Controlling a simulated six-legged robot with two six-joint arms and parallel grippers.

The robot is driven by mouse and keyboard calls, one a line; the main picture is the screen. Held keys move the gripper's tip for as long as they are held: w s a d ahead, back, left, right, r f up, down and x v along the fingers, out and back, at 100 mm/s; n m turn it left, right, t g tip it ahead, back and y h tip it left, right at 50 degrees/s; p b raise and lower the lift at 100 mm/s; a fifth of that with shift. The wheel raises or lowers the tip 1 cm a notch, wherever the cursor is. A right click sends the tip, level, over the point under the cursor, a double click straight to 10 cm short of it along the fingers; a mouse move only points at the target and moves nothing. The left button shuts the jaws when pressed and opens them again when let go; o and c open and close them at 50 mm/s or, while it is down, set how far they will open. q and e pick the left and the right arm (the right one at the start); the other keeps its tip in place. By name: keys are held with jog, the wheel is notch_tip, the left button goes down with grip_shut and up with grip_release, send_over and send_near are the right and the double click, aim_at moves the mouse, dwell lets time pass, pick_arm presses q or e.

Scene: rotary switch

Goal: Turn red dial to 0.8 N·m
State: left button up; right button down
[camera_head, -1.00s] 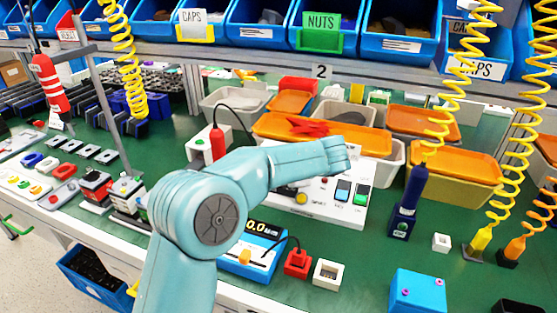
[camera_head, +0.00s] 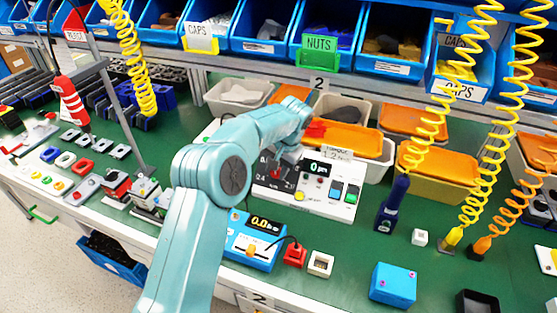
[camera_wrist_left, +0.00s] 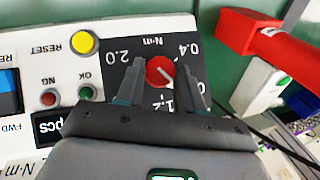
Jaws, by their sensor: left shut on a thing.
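The red dial (camera_wrist_left: 159,71) sits on a black scale plate (camera_wrist_left: 150,45) on the white control box (camera_head: 330,205). The wrist view shows the scale upside down, with 0.4, 1.2 and 2.0 readable. The dial's white pointer slants to the lower right in that view, between 0.4 and 1.2, towards the right finger. The scale there is covered by that finger, so any mark behind it is hidden. My left gripper (camera_wrist_left: 159,78) is shut on the red dial, one finger on each side. In the head view my left arm reaches down to the box's left part. My right gripper is out of view.
A yellow reset button (camera_wrist_left: 83,42) and small lamps sit beside the dial. A red handheld object (camera_wrist_left: 285,45) lies close to the gripper in the wrist view. Orange-lidded bins (camera_head: 435,163) stand behind the box. A blue meter (camera_head: 252,240) stands in front.

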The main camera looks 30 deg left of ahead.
aim_at(275, 175)
pick_arm(q)
jog(key=shift+a+r+n+h+p, duration=0.1)
jog(key=shift+a+n+h+p, duration=0.05)
jog(key=shift+n+h+p, duration=0.5)
jog(key=shift+a+n+h+p, duration=0.15)
jog(key=shift+n+h+p, duration=0.35)
jog(key=shift+n+h, duration=0.2)
jog(key=shift+n, duration=0.25)
jog(key=o, duration=0.7)
jog(key=shift+o, duration=0.2)
notch_tip(275, 175, up, 16)
jog(key=p, duration=0.3)
jog(key=shift+s, duration=0.35)
